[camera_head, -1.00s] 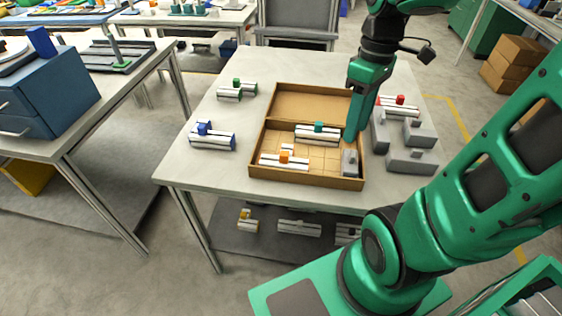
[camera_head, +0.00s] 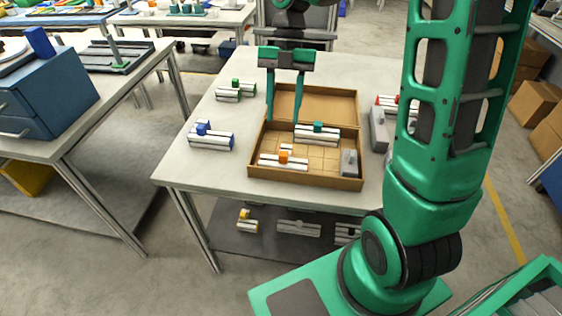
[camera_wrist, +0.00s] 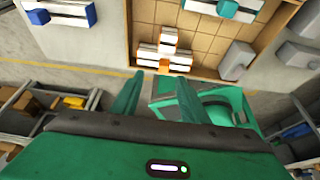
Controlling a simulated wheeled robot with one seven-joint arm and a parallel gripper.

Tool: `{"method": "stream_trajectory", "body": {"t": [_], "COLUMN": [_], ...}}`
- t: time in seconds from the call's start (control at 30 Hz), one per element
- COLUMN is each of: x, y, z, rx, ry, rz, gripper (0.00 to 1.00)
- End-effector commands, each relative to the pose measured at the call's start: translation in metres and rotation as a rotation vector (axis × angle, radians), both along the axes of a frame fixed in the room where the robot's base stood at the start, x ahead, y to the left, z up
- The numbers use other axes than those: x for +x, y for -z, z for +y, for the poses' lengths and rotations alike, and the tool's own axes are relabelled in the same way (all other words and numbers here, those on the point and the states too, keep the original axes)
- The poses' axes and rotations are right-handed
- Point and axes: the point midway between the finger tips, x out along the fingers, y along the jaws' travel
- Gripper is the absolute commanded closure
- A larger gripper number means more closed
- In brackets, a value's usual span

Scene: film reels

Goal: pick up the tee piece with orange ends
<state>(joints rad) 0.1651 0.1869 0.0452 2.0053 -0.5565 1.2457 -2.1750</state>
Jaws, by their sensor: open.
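The tee piece with orange ends (camera_head: 284,159) lies in the front left part of the open cardboard box (camera_head: 310,182) on the table. It is white with an orange middle block and orange tips. It also shows in the wrist view (camera_wrist: 165,52), near the box's edge. My gripper (camera_head: 284,119) is open and empty, fingers pointing down, above the left part of the box and apart from the tee piece. In the wrist view my gripper (camera_wrist: 157,88) shows its two fingers spread below the tee piece.
A teal-marked tee (camera_head: 318,133) and a grey piece (camera_head: 349,162) share the box. A blue-ended tee (camera_head: 211,136) and a green-ended tee (camera_head: 236,90) lie left of it. A red-ended piece (camera_head: 386,101) and grey blocks (camera_head: 379,130) are on the right, partly behind my arm.

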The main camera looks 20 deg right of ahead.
Motion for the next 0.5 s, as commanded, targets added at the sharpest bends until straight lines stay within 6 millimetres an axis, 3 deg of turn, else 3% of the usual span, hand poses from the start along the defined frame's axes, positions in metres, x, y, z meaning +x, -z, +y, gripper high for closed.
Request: {"method": "stream_trajectory", "body": {"t": [0.2, 0.5], "x": [-0.011, -0.018], "y": [0.03, 0.05], "z": [0.006, 0.008], "rx": [-0.002, -0.004], "ry": [0.001, 0.003], "rz": [0.004, 0.002], "gripper": [0.59, 0.59]}}
